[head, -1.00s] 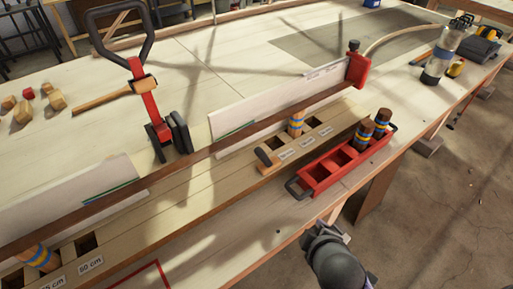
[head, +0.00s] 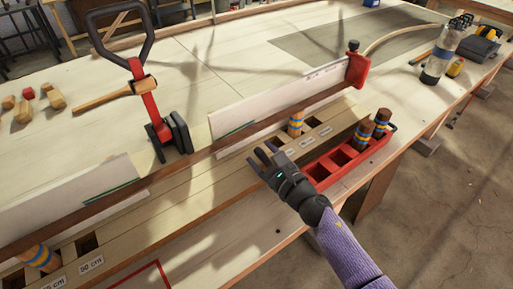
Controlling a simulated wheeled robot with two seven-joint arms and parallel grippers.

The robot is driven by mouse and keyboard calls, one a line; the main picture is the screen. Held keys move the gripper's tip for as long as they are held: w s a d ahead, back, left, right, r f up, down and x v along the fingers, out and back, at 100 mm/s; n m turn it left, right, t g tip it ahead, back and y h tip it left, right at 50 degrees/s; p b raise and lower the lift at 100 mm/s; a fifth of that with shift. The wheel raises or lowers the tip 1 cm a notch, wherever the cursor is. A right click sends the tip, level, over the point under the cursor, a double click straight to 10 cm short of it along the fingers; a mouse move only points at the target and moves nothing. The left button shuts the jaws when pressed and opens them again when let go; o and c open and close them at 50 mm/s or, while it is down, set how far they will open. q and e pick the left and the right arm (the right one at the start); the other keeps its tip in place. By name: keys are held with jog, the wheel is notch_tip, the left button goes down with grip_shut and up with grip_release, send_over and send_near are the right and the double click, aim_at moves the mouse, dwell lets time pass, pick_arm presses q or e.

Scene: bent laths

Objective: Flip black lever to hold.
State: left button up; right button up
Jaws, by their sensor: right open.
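A tall red lever (head: 147,100) with a black loop handle (head: 95,40) stands upright on the bench at the left, with a black pad at its foot. A red end clamp (head: 357,72) with a black knob (head: 353,45) sits at the far end of the long brown lath (head: 190,157). My right gripper (head: 261,153) is open and empty. It is over the slotted wooden rail (head: 190,200), beside the lath's near side, and covers the spot where a small dark handle showed earlier. My left gripper is not in view.
A red tray (head: 323,173) holding striped pegs (head: 363,133) lies under and beyond my right wrist. A wooden mallet (head: 113,95) lies by the red lever. Wooden blocks (head: 25,110) are at far left, and a bottle (head: 438,62) at far right. The bench middle is open.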

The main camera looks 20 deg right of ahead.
jog(key=shift+x, duration=1.25)
jog(key=shift+c, duration=0.3)
grip_shut()
